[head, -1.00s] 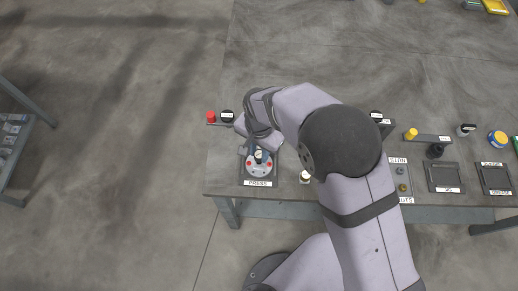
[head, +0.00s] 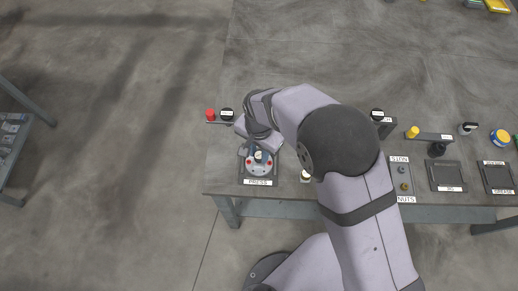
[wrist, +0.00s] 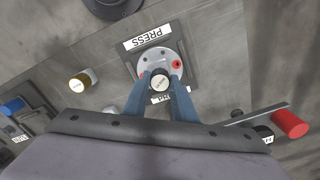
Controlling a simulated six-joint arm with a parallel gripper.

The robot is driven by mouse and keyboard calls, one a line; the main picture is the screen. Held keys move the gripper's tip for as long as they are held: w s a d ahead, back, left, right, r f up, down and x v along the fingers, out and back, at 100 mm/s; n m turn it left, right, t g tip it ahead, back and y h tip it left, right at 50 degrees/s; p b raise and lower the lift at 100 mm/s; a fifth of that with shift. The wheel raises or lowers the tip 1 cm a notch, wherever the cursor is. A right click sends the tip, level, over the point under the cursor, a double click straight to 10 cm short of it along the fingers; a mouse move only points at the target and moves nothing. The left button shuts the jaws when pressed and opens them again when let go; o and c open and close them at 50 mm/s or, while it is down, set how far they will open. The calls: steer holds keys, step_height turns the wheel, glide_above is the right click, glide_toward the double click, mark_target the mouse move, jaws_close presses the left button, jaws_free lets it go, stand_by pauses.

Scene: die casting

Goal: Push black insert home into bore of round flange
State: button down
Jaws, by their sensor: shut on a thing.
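The round flange (head: 259,169) is a light grey disc with red spots, lying on the dark plate labelled PRESS. It also shows in the wrist view (wrist: 149,62). The black insert (wrist: 160,80), dark with a pale labelled top, is between the fingers of my gripper (wrist: 158,92). The insert stands over the middle of the flange, and its pale top also shows in the head view (head: 259,156). My gripper is shut on it, fingers just above the flange. The bore is hidden under the insert, so I cannot tell how deep it sits.
A gold-topped white cylinder (wrist: 81,82) stands beside the PRESS plate (head: 257,183). A red cylinder (head: 210,115) and a black round piece (head: 227,115) are on a rail behind left. Trays (head: 444,174) and the NUTS holder (head: 400,175) lie to the right.

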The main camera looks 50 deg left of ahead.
mark_target(259, 155)
steer(key=shift+f+b, duration=0.35)
steer(key=shift+f, duration=0.25)
steer(key=c, duration=1.4)
jaws_free()
steer(key=shift+r, duration=0.1)
steer(key=shift+r+b, duration=1.2)
steer(key=shift+r, duration=2.4)
